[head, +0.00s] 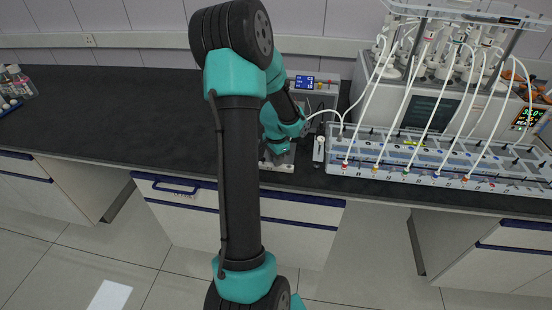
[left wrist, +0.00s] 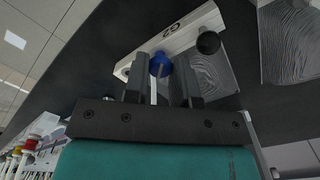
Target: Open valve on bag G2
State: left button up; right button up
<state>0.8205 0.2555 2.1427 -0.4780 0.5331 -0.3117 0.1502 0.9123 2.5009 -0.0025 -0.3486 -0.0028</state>
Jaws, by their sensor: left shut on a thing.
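The bag G2 (left wrist: 215,65) shows in the left wrist view as a wrinkled grey sheet under a white bar (left wrist: 135,63) marked "G2". A blue valve (left wrist: 160,62) and a round black knob (left wrist: 208,43) sit along this bar. My left gripper (left wrist: 170,80) is shut on the blue valve, with its dark fingers hiding part of it. In the head view my left gripper (head: 279,148) is low over the counter, left of the long rack, and my own arm covers part of the area. My right gripper is not in view.
A long rack (head: 400,166) with white tubes and coloured fittings lies right of my gripper. A reactor unit (head: 430,110) stands behind it. A small white device (head: 318,150) stands close to my gripper's right. The dark counter (head: 130,110) at left is mostly clear.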

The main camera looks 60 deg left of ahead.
pick_arm(q)
jog(key=n, duration=0.4)
jog(key=shift+n, duration=0.3)
jog(key=n, duration=0.4)
jog(key=shift+n, duration=0.4)
jog(key=o, duration=0.9)
notch_tip(320, 180, up, 18)
jog(key=shift+f, duration=0.25)
jog(key=shift+f, duration=0.15)
